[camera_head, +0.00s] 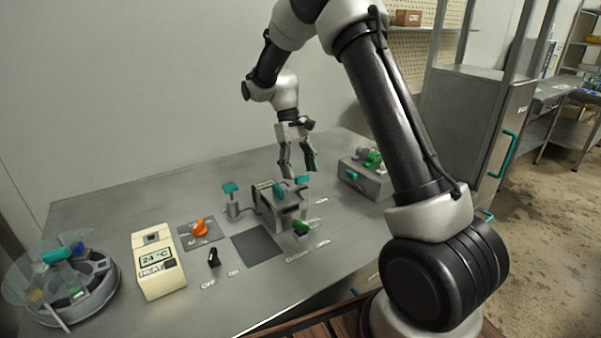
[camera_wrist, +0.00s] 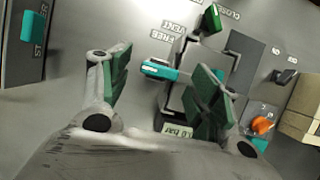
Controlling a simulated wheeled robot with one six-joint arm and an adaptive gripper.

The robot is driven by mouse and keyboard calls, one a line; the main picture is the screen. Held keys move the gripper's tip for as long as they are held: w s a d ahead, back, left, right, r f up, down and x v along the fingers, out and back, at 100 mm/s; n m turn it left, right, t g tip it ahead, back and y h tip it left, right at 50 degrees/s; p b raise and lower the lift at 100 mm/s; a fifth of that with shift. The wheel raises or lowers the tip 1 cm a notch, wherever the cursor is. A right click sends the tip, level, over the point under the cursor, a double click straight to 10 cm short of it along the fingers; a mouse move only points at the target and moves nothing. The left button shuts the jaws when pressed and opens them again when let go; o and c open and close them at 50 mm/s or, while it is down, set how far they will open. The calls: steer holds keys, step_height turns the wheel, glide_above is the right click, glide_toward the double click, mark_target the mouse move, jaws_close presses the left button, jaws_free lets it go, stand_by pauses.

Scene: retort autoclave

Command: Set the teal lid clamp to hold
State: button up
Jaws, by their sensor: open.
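The teal lid clamp (camera_wrist: 160,70) is a short teal handle at the side of the grey autoclave (camera_wrist: 192,98), close to the printed word FREE. In the head view the clamp (camera_head: 302,179) shows at the autoclave's back right. My gripper (camera_head: 300,169) is pointing down just above it. In the wrist view the gripper (camera_wrist: 161,88) is open, with a green-padded finger on either side of the clamp handle. I see no contact, and the handle's depth between the fingers is hard to tell. The right finger hides part of the autoclave. I cannot read a HOLD label.
A green valve handle (camera_head: 301,228) is at the autoclave's front, and a teal-topped post (camera_head: 230,188) stands left of it. An orange knob (camera_head: 199,228), a black switch (camera_head: 213,258) and a cream temperature unit (camera_head: 158,262) are further left. A grey box (camera_head: 366,183) stands to the right.

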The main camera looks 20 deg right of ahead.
steer(key=d+v, duration=0.1)
steer(key=v, duration=0.9)
steer(key=shift+a+r, duration=0.35)
steer(key=shift+a, duration=0.1)
steer(key=shift+w, duration=0.2)
steer(key=x, duration=0.4)
steer(key=s+d+r+t, duration=0.2)
steer(key=s+r+t, duration=0.1)
steer(key=s, duration=0.7)
steer(key=s+d+r+m+t, duration=0.1)
steer(key=s+d+r+t, duration=0.2)
steer(key=s, duration=0.8)
steer(key=s+d+r+m+t+y, duration=0.1)
steer(key=s+r, duration=0.4)
steer(key=s, duration=0.6)
steer(key=shift+d+r+t, duration=0.25)
steer(key=shift+d+t, duration=0.65)
steer(key=shift+d, duration=0.3)
